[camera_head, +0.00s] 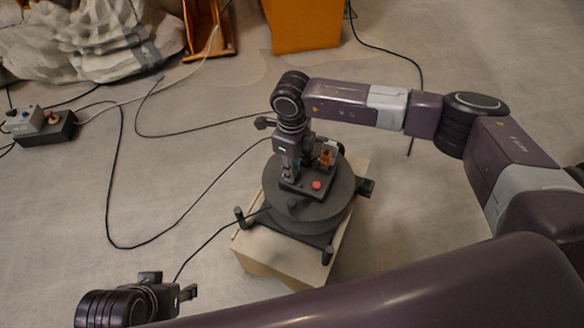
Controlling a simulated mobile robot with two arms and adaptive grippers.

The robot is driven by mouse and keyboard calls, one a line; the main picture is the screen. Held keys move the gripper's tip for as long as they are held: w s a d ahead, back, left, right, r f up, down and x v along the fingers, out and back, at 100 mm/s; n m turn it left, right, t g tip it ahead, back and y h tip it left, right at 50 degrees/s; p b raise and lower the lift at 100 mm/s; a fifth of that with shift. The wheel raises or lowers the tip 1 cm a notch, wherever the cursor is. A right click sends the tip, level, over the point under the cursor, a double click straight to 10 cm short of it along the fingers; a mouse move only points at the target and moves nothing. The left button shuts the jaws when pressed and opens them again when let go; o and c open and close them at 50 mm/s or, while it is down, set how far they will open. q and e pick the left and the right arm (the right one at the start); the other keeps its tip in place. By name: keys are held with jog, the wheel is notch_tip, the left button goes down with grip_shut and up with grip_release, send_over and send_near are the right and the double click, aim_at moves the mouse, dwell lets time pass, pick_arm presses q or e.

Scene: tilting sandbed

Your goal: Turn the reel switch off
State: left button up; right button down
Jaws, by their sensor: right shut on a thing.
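The dark cable reel (300,222) lies flat on a pale wooden box (255,258) in the middle of the floor. My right gripper (290,174) reaches down from above onto the panel, left of the orange part. It is shut on the reel switch, which is mostly hidden by the fingers. Whether the switch is on or off does not show. My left gripper (188,292) is low at the left, apart from the reel.
Black cables run across the floor left of the reel. A control box (40,128) stands at the far left. A crumpled grey sheet (85,40) lies at the top left. An orange block (303,25) and an orange frame (208,28) stand at the back.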

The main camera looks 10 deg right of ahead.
jog(key=c, duration=1.7)
grip_release()
jog(key=shift+c, duration=0.2)
notch_tip(320, 180, up, 12)
